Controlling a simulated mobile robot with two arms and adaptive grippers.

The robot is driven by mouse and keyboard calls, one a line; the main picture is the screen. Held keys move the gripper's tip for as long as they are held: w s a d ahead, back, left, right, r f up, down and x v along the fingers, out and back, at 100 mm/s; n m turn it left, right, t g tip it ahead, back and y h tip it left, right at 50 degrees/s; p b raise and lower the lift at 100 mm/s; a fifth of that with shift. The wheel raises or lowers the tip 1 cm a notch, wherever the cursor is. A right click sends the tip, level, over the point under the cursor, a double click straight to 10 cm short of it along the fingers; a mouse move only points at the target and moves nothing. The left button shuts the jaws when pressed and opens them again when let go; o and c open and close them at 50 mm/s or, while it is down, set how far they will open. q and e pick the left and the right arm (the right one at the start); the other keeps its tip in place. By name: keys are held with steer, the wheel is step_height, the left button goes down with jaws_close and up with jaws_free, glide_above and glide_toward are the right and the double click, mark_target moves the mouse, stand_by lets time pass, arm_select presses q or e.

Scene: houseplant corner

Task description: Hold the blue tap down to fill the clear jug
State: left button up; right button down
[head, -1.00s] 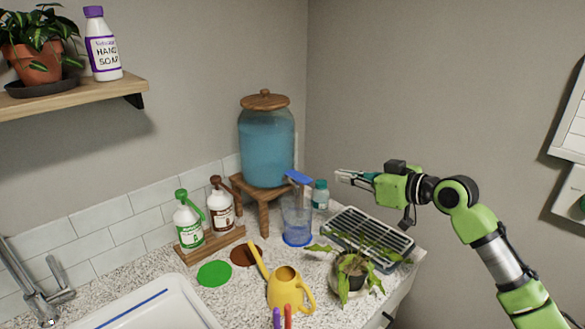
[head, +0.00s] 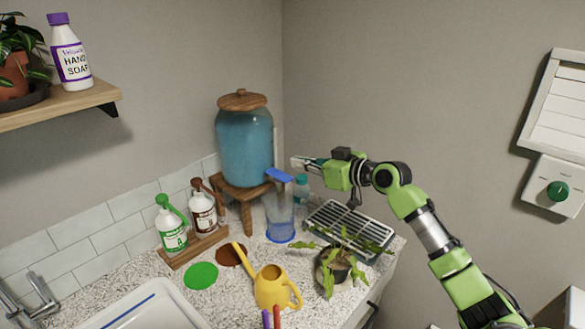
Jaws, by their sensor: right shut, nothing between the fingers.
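The blue tap (head: 278,174) sticks out at the lower front of a big glass dispenser (head: 245,145) of blue liquid with a wooden lid. The clear jug (head: 280,215) stands upright on the counter below the tap, with blue at its base; I cannot tell how much liquid is in it. My right gripper (head: 296,162) is shut and empty. Its fingertips point left, just right of and slightly above the tap in the picture; I cannot tell whether they touch it. My left gripper is not in view.
A teal-capped bottle (head: 301,187) stands close behind the jug, below my right gripper. Two pump bottles (head: 172,230) stand left on a wooden base.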

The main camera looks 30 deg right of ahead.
mark_target(279, 175)
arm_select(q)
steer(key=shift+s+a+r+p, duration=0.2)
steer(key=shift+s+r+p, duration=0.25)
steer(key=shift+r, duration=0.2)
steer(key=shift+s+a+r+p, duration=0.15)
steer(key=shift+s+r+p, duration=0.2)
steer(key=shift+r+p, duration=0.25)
arm_select(e)
steer(key=w+f, duration=0.1)
steer(key=f, duration=0.2)
steer(key=w+a+f, duration=0.1)
steer(key=shift+w+f, duration=0.35)
steer(key=shift+f, duration=0.05)
arm_select(q)
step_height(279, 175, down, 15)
steer(key=b, duration=1.5)
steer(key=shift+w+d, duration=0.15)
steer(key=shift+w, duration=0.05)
arm_select(e)
steer(key=f, duration=0.1)
steer(key=t, duration=0.1)
steer(key=f+t, duration=0.1)
steer(key=shift+s+f+y, duration=0.25)
steer(key=shift+f+y, duration=0.1)
steer(key=shift+y, duration=0.05)
stand_by(2.9)
